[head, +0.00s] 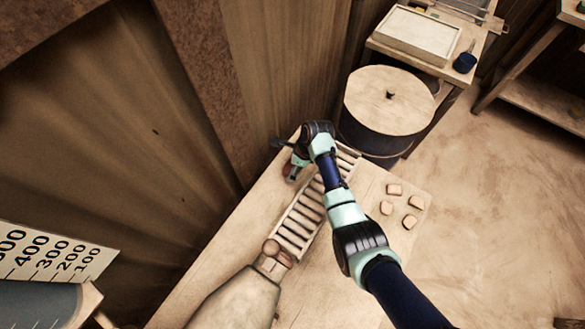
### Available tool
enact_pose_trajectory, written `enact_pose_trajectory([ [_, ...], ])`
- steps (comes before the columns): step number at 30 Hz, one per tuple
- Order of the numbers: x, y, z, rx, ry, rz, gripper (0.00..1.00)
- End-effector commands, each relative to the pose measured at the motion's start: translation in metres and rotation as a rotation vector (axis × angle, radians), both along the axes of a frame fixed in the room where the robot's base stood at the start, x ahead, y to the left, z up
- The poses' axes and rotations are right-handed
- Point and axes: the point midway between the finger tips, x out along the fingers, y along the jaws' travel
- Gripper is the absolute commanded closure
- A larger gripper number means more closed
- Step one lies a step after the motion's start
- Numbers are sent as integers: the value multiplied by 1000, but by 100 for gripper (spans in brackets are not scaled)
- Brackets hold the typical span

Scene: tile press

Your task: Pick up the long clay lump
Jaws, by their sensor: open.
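Several small pale clay lumps lie apart from one another on the right part of the wooden table, one of them at the upper left of the group (394,189). They look short and blocky. I cannot make out a clearly long clay lump; the arm and wrist hide part of the table. My gripper (291,174) is open over the far left part of the table, beside the far end of a slatted rack. Its fingertips are small and partly hidden by the wrist, and I see nothing held between them.
The slatted rack (294,232) runs along the table (345,262). A pale object with a narrow brown neck (235,300) stands at the near end. A round lidded drum (385,100) stands beyond the table. A corrugated wall is close on the left.

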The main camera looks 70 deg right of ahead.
Motion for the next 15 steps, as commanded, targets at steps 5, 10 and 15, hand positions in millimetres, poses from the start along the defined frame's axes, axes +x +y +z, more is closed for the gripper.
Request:
enact_pose_trajectory([
  [5,0,0,1,0,0,0,0],
  [10,0,0,1,0,0,0,28],
  [15,0,0,1,0,0,0,57],
])
